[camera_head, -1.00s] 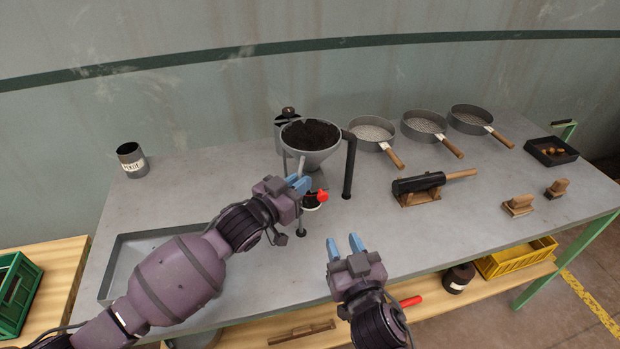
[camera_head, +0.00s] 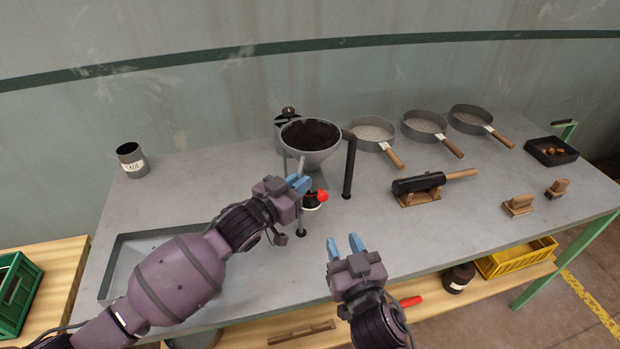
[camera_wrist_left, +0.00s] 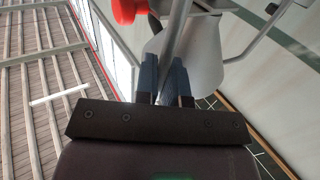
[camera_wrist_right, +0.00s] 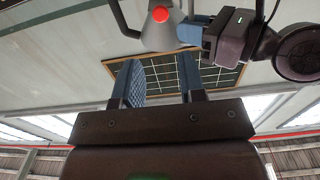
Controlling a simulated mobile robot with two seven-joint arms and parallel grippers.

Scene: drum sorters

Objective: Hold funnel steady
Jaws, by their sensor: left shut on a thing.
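The grey funnel (camera_head: 312,158) stands upright on its stand on the table, filled with dark granular stuff. A red knob (camera_head: 322,196) sits below it. My left gripper (camera_head: 299,183) is at the funnel's front, shut on a thin light rod that looks like a leg or handle of the funnel stand; the left wrist view shows the rod (camera_wrist_left: 178,45) between the fingers. The funnel cone also shows in the right wrist view (camera_wrist_right: 160,38).
Several sieve pans with wooden handles (camera_head: 425,124) stand at the back right. A black cylinder on a wooden cradle (camera_head: 419,187) lies right of the funnel. A labelled can (camera_head: 131,160) and an empty-looking grey tray (camera_head: 128,262) are on the left. The table between is clear.

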